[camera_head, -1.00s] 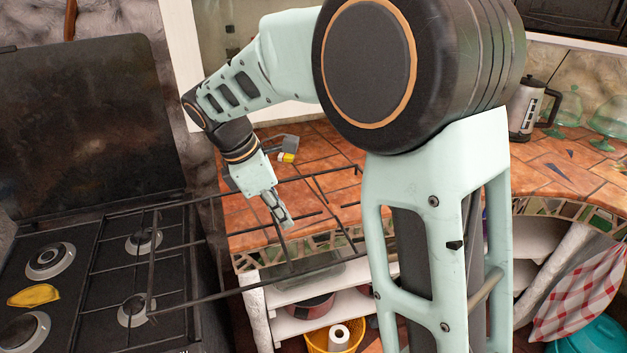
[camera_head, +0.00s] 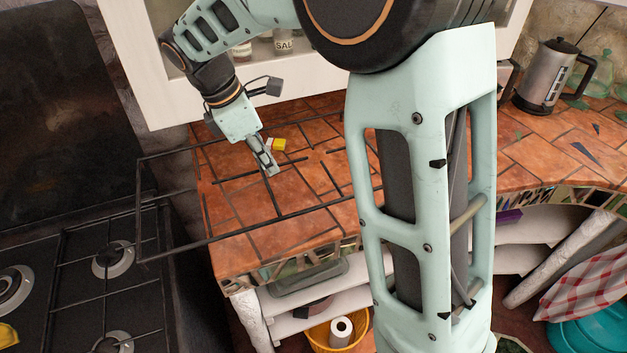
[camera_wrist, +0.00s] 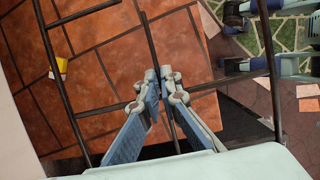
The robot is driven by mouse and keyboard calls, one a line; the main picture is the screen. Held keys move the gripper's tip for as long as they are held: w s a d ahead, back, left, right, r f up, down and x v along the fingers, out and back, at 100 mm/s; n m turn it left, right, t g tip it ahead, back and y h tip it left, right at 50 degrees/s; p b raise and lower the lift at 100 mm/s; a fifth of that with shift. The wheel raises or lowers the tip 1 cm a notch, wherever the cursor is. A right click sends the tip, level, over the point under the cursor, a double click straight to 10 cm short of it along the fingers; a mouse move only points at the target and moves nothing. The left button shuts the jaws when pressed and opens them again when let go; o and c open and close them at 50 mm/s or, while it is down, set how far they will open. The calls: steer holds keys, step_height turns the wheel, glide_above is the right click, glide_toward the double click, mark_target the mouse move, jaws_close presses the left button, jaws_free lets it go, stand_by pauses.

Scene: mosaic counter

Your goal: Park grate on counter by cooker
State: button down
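The grate (camera_head: 138,215) is a black wire frame with thin crossbars. In the head view its right part is over the tiled counter (camera_head: 235,245), and its left end sticks out past the counter's edge beside the cooker (camera_head: 75,235). I cannot tell whether it touches the tiles. My gripper (camera_head: 270,168) is above the counter, closed around an inner bar of the grate. In the wrist view the fingertips (camera_wrist: 163,88) pinch this bar, with side bars of the grate (camera_wrist: 66,95) on both sides. My arm column hides the grate's right end in the head view.
A small yellow-and-white item (camera_head: 278,144) lies on the counter behind my gripper. A kettle (camera_head: 549,78) stands at the far right. A white cabinet (camera_head: 170,85) is behind. Shelves with a yellow basket (camera_head: 330,335) are below. Counter tiles around the grate look mostly clear.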

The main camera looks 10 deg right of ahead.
steer(key=shift+w+d+f+p, duration=0.25)
steer(key=shift+w+d+f, duration=0.8)
steer(key=shift+d+f, duration=0.8)
steer(key=shift+w+d+f+p, duration=0.3)
steer(key=shift+w+d+f, duration=0.9)
steer(key=shift+d, duration=1.1)
steer(key=shift+w+d+f+p, duration=0.25)
steer(key=shift+w+d+f, duration=0.65)
steer(key=shift+d+f, duration=1.05)
steer(key=shift+a+x, duration=0.25)
steer(key=shift+x, duration=1.15)
steer(key=shift+f, duration=0.15)
steer(key=c, duration=2.5)
jaws_free()
steer(key=shift+s, duration=0.1)
steer(key=o, duration=0.3)
steer(key=shift+o, duration=0.2)
